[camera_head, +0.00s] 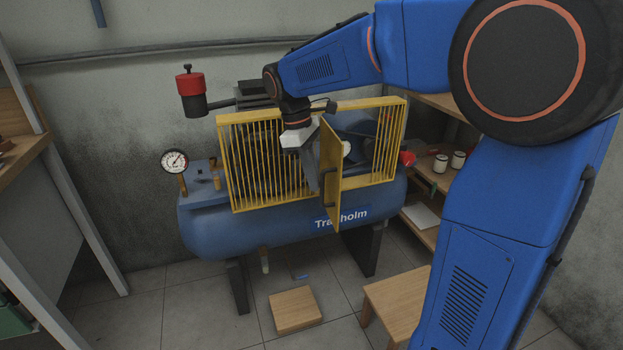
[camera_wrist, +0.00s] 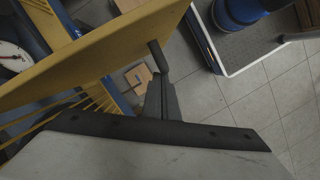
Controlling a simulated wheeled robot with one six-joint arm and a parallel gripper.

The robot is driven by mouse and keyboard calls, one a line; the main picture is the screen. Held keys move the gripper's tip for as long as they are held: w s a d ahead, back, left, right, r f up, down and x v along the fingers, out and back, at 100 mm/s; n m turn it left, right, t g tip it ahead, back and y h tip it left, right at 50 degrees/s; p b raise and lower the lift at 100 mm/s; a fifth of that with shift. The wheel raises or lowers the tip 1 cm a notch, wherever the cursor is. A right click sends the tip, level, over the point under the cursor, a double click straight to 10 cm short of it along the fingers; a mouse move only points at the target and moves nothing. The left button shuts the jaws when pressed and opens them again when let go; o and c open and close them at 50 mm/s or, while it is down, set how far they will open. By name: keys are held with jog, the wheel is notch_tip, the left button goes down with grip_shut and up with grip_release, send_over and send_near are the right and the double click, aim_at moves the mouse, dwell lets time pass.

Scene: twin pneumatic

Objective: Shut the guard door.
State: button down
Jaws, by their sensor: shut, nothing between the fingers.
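The guard door (camera_head: 331,178) is a yellow panel on the front of the yellow barred guard (camera_head: 250,165) around the blue compressor. It stands open, swung outward from the guard opening. In the wrist view the door (camera_wrist: 95,52) runs across the upper left, with a dark handle (camera_wrist: 158,56) by its edge. My gripper (camera_head: 316,183) is at the door's left side, partly hidden by the panel in the head view. In the wrist view my gripper's fingers (camera_wrist: 160,88) are together and empty, close to the handle. I cannot tell whether they touch it.
The blue tank (camera_head: 215,232) carries a pressure gauge (camera_head: 174,161) at its left end. A wooden shelf (camera_head: 440,175) with jars stands at right. A wooden block (camera_head: 295,309) and a stool (camera_head: 396,297) are on the floor. Open floor lies at front left.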

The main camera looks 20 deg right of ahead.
jog(key=s+d+n+t, duration=0.1)
jog(key=d+n+t, duration=0.1)
jog(key=d+n, duration=0.8)
jog(key=w+d+n+t, duration=0.1)
jog(key=w+d+n, duration=0.3)
jog(key=w+d, duration=0.5)
jog(key=shift+w+d+n, duration=0.4)
jog(key=shift+d, duration=1.1)
jog(key=shift+r, duration=0.1)
